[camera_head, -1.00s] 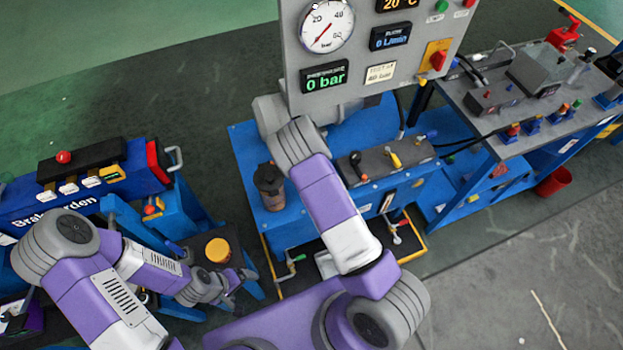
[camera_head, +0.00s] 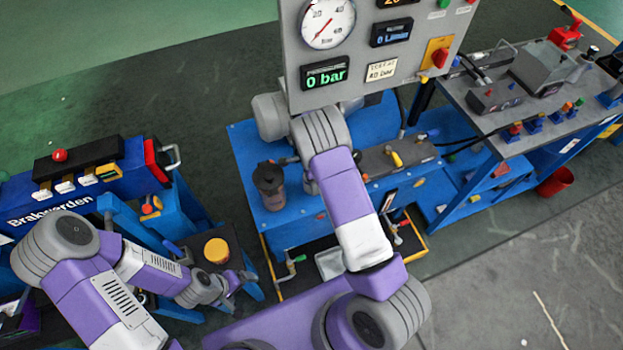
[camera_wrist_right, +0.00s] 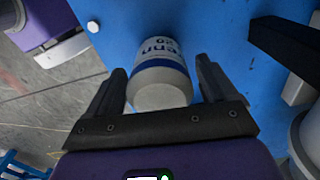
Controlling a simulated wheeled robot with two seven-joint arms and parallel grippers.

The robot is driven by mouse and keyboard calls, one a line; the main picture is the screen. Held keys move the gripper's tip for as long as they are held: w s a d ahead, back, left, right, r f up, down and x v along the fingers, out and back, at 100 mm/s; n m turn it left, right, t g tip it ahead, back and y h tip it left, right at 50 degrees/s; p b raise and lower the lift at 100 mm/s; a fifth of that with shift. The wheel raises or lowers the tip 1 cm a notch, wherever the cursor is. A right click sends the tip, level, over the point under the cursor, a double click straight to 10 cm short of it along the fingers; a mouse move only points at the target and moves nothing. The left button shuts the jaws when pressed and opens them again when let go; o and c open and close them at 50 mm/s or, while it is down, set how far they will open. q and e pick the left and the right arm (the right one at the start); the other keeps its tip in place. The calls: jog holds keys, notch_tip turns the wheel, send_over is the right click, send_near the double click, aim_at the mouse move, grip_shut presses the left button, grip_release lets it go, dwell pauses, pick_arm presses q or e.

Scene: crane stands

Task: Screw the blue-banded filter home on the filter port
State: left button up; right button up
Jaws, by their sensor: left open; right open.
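The blue-banded filter (camera_wrist_right: 160,75) is a white cylinder with a blue band and dark lettering, seen from its pale round end in the right wrist view. My right gripper (camera_wrist_right: 161,68) is open, with one finger on each side of the filter and its near end towards the palm. A narrow gap seems to show at each finger. In the head view my right arm hides the filter and the right gripper. My left gripper (camera_head: 238,281) is open and empty, low beside the left stand. I cannot make out the filter port.
The blue bench (camera_head: 245,150) carries a dark canister (camera_head: 269,187) just left of my right arm. The grey gauge panel (camera_head: 365,75) stands above and behind that arm, reading 0 bar. In the right wrist view a black bar (camera_wrist_right: 285,45) juts in at the right.

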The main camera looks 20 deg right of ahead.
jog(key=n, duration=0.5)
jog(key=shift+b, duration=0.4)
jog(key=n+b, duration=0.1)
jog(key=n, duration=0.4)
jog(key=n+b, duration=0.1)
jog(key=n, duration=0.8)
jog(key=shift+s, duration=0.1)
jog(key=c, duration=1.2)
jog(key=m, duration=0.3)
jog(key=shift+b, duration=0.35)
jog(key=shift+d+m, duration=0.1)
jog(key=shift+m, duration=1)
